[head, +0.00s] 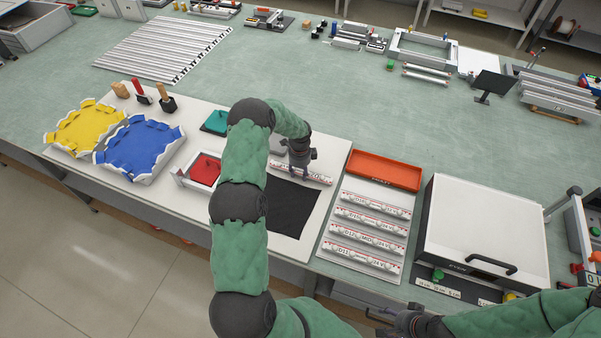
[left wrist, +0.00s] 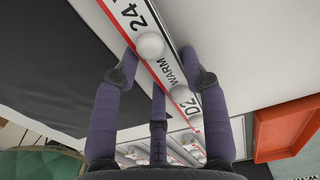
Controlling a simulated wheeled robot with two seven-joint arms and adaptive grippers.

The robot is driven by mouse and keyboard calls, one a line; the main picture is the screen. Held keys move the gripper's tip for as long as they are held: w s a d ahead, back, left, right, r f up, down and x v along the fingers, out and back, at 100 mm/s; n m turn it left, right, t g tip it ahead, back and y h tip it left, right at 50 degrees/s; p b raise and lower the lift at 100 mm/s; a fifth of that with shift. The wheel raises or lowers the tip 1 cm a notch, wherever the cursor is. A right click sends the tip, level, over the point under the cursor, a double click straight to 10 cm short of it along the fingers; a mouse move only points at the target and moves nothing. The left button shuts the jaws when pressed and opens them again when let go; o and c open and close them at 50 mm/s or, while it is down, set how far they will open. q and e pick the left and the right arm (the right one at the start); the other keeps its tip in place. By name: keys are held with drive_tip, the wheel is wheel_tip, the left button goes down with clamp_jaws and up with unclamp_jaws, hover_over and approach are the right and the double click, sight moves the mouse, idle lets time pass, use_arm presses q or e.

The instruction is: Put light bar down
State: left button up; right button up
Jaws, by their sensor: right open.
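A white light bar (head: 318,178) with red and black markings lies across the view at the top edge of the black mat (head: 290,205). My left gripper (head: 302,172) is above its middle, pointing down. In the left wrist view its fingers (left wrist: 160,65) are on both sides of the light bar (left wrist: 150,48), which runs between them; they look shut on it. Whether the bar touches the surface below is not clear. My right gripper (head: 385,322) is open and empty at the bottom edge, partly cut off.
A light rack (head: 336,246) with several similar bars lies to the right, with an orange tray (head: 384,170) behind it. A white lidded box (head: 487,225) stands further right.

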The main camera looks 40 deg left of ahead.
sight(300, 171)
use_arm(q)
clamp_jaws()
drive_tip(key=shift+r, duration=0.1)
drive_tip(key=shift+r, duration=0.45)
wheel_tip(300, 171, up, 2)
drive_tip(key=shift+r, duration=0.25)
drive_tip(key=s+d+r+b, duration=0.1)
drive_tip(key=s+d+r, duration=0.7)
drive_tip(key=s, duration=0.3)
drive_tip(key=shift+d+r, duration=0.35)
drive_tip(key=shift+r, duration=0.35)
